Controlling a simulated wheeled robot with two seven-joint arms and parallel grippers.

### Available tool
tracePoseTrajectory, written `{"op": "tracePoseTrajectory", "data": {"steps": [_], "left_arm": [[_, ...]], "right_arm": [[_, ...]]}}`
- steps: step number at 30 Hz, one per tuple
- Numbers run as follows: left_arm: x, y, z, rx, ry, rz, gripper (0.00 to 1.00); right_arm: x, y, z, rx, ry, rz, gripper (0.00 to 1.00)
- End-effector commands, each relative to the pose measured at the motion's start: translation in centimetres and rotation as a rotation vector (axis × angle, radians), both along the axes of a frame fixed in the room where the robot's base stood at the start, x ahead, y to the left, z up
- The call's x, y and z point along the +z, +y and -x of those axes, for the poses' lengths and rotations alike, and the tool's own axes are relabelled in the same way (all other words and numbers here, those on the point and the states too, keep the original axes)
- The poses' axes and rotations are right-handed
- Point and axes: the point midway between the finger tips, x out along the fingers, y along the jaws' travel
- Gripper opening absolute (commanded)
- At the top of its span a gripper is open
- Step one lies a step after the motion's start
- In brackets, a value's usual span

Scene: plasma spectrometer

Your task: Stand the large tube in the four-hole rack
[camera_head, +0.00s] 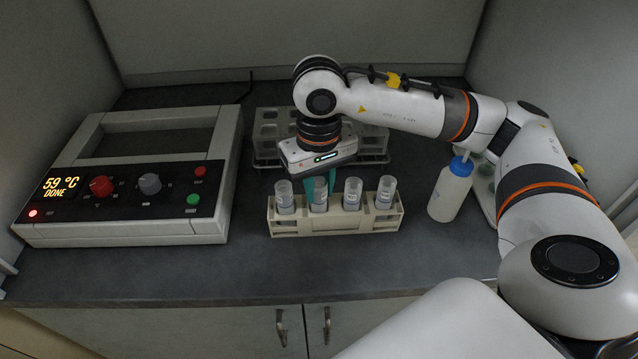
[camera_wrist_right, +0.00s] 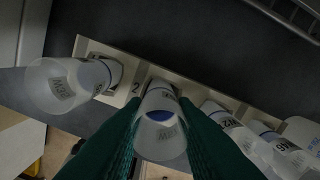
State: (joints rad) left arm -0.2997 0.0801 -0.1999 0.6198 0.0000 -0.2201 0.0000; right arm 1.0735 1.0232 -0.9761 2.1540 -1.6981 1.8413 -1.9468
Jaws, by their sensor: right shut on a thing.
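The four-hole rack (camera_head: 336,224) is beige and stands at the front middle of the bench, with a clear white-labelled tube at each hole. My right gripper (camera_head: 319,188) has green fingers and points down at the second tube from the left (camera_head: 319,202). In the right wrist view the fingers (camera_wrist_right: 160,135) are shut on this tube (camera_wrist_right: 160,112), which is at the hole marked 2. It looks upright in the rack; its bottom is hidden. The leftmost tube (camera_head: 285,198) and the two right tubes (camera_head: 352,194), (camera_head: 385,193) stand beside it. My left gripper is not in view.
A grey multi-hole rack (camera_head: 265,135) stands behind, partly hidden by my right arm. A heater unit (camera_head: 120,228) reading 59 °C DONE is at the left. A blue-capped bottle (camera_head: 449,192) stands at the right. The bench front is clear.

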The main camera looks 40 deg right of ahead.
Motion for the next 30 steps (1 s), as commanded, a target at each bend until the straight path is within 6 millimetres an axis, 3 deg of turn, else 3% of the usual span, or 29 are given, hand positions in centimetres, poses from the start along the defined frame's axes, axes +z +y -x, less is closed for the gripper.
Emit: {"op": "tracePoseTrajectory", "data": {"steps": [4, 5, 9, 20, 25, 30], "left_arm": [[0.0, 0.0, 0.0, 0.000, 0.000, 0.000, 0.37], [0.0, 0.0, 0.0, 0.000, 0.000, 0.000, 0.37], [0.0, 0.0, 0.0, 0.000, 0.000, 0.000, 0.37], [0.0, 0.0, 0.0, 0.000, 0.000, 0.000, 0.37], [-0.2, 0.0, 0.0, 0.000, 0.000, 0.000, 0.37], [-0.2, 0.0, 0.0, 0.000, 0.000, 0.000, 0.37]], "right_arm": [[0.1, 0.0, 0.0, 0.000, -0.001, 0.000, 0.00], [0.1, 0.0, 0.0, 0.000, 0.000, 0.000, 0.26], [0.0, 0.0, 0.0, 0.000, 0.000, 0.000, 0.49], [0.4, 0.0, 0.0, 0.000, -0.001, -0.001, 0.50], [2.9, 0.0, -0.1, 0.001, -0.005, -0.001, 0.50], [6.9, 0.0, -0.1, 0.001, -0.006, -0.001, 0.50]]}}
